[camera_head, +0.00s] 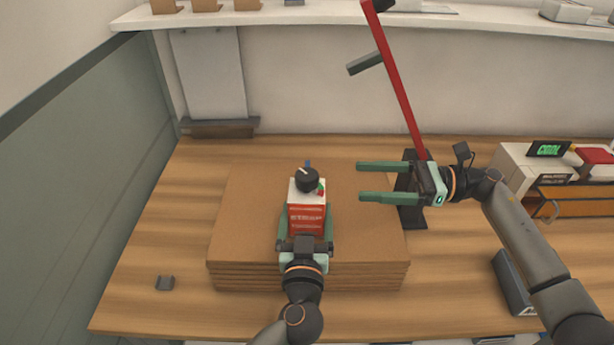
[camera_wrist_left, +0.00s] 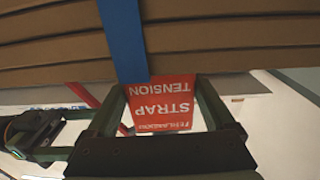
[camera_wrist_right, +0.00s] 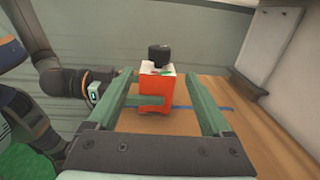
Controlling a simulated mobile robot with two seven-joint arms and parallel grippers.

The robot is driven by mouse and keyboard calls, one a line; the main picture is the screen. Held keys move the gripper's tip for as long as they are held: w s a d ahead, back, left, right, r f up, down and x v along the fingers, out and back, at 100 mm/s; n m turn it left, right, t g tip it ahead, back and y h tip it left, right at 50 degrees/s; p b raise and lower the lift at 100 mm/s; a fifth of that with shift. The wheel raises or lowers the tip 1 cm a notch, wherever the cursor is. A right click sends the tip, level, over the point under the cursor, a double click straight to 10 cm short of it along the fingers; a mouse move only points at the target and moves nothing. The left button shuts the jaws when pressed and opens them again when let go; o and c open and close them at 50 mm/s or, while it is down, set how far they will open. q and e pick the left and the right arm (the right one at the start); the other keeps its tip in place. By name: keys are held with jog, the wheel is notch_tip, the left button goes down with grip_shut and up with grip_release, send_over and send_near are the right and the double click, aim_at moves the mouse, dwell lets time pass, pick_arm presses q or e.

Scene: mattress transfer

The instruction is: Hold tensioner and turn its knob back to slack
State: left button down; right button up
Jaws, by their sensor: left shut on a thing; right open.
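The tensioner (camera_head: 306,217) is a red and white box labelled for strap tension, upright at the brown slab stack (camera_head: 250,215). Its black knob (camera_head: 307,180) is on top, with small red and green marks beside it. My left gripper (camera_head: 306,222) is shut on the box from the near side, one finger on each side. The label also shows in the left wrist view (camera_wrist_left: 165,105). My right gripper (camera_head: 360,181) is open and empty, right of the knob and apart from it. The right wrist view shows the box (camera_wrist_right: 157,98) and knob (camera_wrist_right: 159,53) between its fingers.
A blue strap (camera_wrist_left: 124,40) runs over the slabs. A red bar (camera_head: 400,85) on a black base stands behind my right gripper. A machine with a green display (camera_head: 549,149) is at the right.

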aim_at(307, 178)
jog(key=a, duration=1.2)
jog(key=shift+w, duration=0.3)
grip_shut()
